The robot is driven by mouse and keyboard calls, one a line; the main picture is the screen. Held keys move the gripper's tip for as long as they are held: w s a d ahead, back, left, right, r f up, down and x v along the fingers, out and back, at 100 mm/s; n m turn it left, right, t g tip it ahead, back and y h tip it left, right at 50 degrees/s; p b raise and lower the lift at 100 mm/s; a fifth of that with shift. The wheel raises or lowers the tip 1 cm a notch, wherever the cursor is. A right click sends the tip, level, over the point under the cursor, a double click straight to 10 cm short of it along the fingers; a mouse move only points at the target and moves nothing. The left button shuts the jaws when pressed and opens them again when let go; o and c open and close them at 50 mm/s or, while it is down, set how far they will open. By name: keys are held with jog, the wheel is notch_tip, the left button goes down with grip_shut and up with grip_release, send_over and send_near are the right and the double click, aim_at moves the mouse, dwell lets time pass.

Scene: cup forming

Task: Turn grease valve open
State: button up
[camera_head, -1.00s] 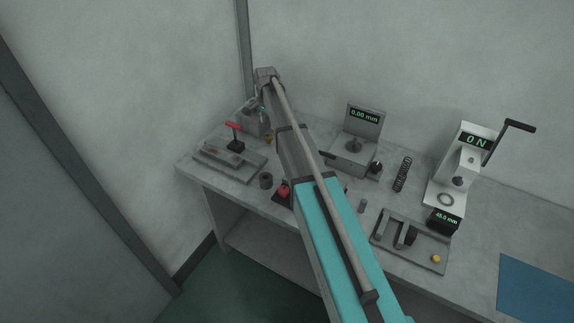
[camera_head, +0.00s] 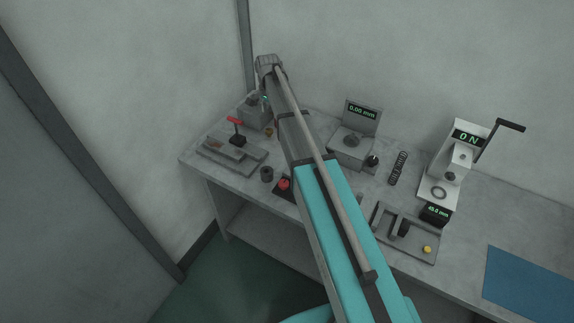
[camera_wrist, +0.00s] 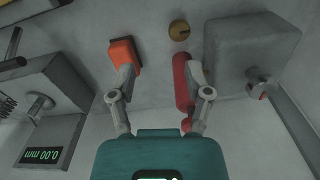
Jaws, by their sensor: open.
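My gripper (camera_wrist: 159,76) is open in the wrist view, its fingers spread, with nothing seen clasped. A long red handle-like part (camera_wrist: 183,82) lies just inside the right finger; I cannot tell whether they touch. An orange-red block (camera_wrist: 124,53) on a dark base shows by the left fingertip. A grey box (camera_wrist: 250,50) is to the right, with a round grey fitting (camera_wrist: 261,86) bearing a red mark. Which part is the grease valve is unclear. The box also shows in the head view (camera_head: 256,117), at the table's back left; there my arm hides the gripper.
A brass knob (camera_wrist: 180,30) sits beyond the fingertips. The gauge (camera_wrist: 40,142) is at left. In the head view, a red-handled lever (camera_head: 236,121) stands near the box. The press (camera_head: 455,165) and blue mat (camera_head: 523,282) are at right. Walls close off the back and left.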

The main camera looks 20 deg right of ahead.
jog(key=s+n, duration=0.2)
jog(key=s, duration=0.5)
jog(key=s+f+n+b, duration=0.1)
jog(key=s+n, duration=0.2)
jog(key=s, duration=0.5)
jog(key=s+f+n+b, duration=0.1)
jog(key=s+n, duration=0.2)
jog(key=s, duration=0.5)
jog(key=shift+s+f, duration=0.2)
jog(key=shift+s+f+n, duration=0.1)
jog(key=shift+s+n, duration=0.3)
jog(key=shift+s, duration=0.5)
jog(key=shift+n, duration=0.9)
jog(key=s, duration=0.5)
jog(key=shift+s+a, duration=0.15)
